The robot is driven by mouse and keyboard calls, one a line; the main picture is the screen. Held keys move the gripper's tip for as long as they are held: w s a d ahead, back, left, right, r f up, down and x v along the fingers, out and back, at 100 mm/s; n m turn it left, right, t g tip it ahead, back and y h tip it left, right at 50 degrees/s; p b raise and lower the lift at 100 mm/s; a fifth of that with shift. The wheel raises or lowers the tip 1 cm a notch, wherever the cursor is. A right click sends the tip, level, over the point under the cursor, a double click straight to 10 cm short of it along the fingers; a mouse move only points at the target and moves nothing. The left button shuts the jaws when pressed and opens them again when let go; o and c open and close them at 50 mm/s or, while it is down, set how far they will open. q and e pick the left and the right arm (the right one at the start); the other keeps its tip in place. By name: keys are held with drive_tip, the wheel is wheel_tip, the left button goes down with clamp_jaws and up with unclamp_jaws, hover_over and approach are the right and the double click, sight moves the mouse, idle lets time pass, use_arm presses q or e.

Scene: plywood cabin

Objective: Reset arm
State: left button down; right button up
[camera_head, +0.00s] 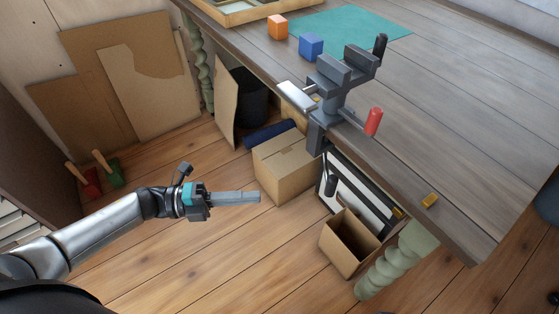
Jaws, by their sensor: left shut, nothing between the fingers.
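My left arm comes in from the lower left, and my left gripper (240,198) is over the wooden floor in front of the table. Its fingers point right and are shut together with nothing between them. It is apart from the cardboard boxes and the table. My right gripper does not show.
A wooden table (450,110) fills the upper right, with a grey vise (335,85), an orange cube (278,27), a blue cube (311,45) and a teal mat (350,25). A closed cardboard box (284,170) and an open box (346,245) stand below. Floor around the gripper is clear.

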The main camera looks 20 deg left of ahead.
use_arm(q)
drive_tip(key=w+a+f+n+t+y+p, duration=0.1)
drive_tip(key=a+f+n+t+y+p, duration=0.2)
drive_tip(key=a+f+n+y, duration=0.35)
drive_tip(key=a+f+n+t+y+p, duration=0.25)
drive_tip(key=f+n+y, duration=0.45)
drive_tip(key=f+n, duration=0.4)
drive_tip(key=s+d+f+n+g+y+p, duration=0.1)
drive_tip(key=s+f+n+g, duration=0.4)
drive_tip(key=s, duration=0.7)
drive_tip(key=s+d+f+n+g+y+p, duration=0.2)
drive_tip(key=s+f+n+g, duration=0.3)
drive_tip(key=s, duration=0.7)
wheel_tip(320, 180, down, 3)
drive_tip(key=shift+s+n+y, duration=0.35)
drive_tip(key=shift+s+n, duration=0.05)
drive_tip(key=shift+n, duration=0.55)
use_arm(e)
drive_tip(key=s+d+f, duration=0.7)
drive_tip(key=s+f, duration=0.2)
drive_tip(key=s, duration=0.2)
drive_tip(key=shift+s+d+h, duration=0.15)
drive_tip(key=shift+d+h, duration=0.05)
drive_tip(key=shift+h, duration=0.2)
